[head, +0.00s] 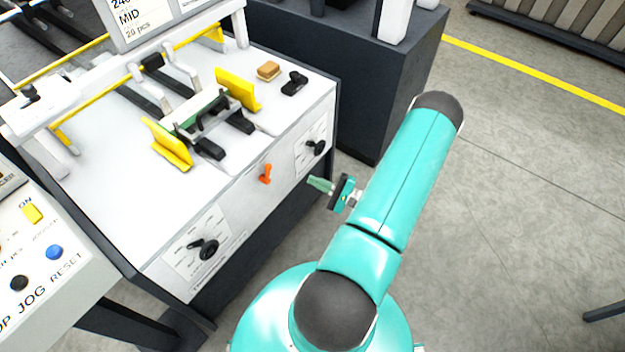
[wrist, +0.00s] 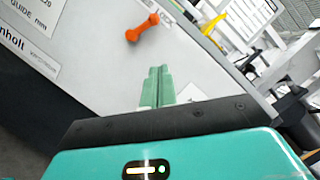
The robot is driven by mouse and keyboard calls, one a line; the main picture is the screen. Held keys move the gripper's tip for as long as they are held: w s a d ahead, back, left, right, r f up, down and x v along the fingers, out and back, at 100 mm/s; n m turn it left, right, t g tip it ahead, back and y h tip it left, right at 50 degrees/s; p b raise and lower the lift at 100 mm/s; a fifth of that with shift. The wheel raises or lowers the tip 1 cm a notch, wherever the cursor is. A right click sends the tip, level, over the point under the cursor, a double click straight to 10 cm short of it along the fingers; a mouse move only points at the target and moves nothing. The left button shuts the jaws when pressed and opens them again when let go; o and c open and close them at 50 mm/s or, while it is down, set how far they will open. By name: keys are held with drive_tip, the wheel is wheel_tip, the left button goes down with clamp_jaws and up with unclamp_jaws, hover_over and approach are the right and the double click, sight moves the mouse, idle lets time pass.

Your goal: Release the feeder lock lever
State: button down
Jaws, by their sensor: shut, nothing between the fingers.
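The feeder lock lever appears to be the small orange lever (head: 266,173) on the front panel of the white feeder machine (head: 115,168). In the head view it stands roughly upright, between two black knobs. The orange lever also shows in the wrist view (wrist: 143,28), tilted, above and left of the fingertips. My gripper (head: 318,184) is to the right of the lever, apart from it, in front of the panel. In the wrist view its green fingers (wrist: 158,88) are together with nothing between them.
A black knob (head: 208,249) is on the panel's left and another black knob (head: 316,147) on its right. Yellow guides (head: 237,90) and a tan block (head: 268,70) are on top. A control desk (head: 60,290) stands at the lower left.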

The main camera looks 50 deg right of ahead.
sight(271, 167)
drive_tip(key=w+a+r, duration=0.3)
drive_tip(key=w+a, duration=0.2)
drive_tip(key=w, duration=0.4)
drive_tip(key=shift+r, duration=0.35)
drive_tip(key=shift+s+a+r+n+g+y, duration=0.1)
drive_tip(key=shift+a+r+n+g+y, duration=0.05)
drive_tip(key=shift+n, duration=0.4)
drive_tip(key=shift+a+r+n+g+y, duration=0.1)
drive_tip(key=shift+r+n+g+y, duration=0.05)
drive_tip(key=shift+n, duration=0.4)
drive_tip(key=a+n, duration=0.1)
drive_tip(key=n, duration=0.1)
drive_tip(key=a+r+n+g, duration=0.1)
drive_tip(key=n, duration=0.2)
drive_tip(key=shift+a+g, duration=0.2)
drive_tip(key=shift+g, duration=0.1)
drive_tip(key=shift+a+r, duration=0.1)
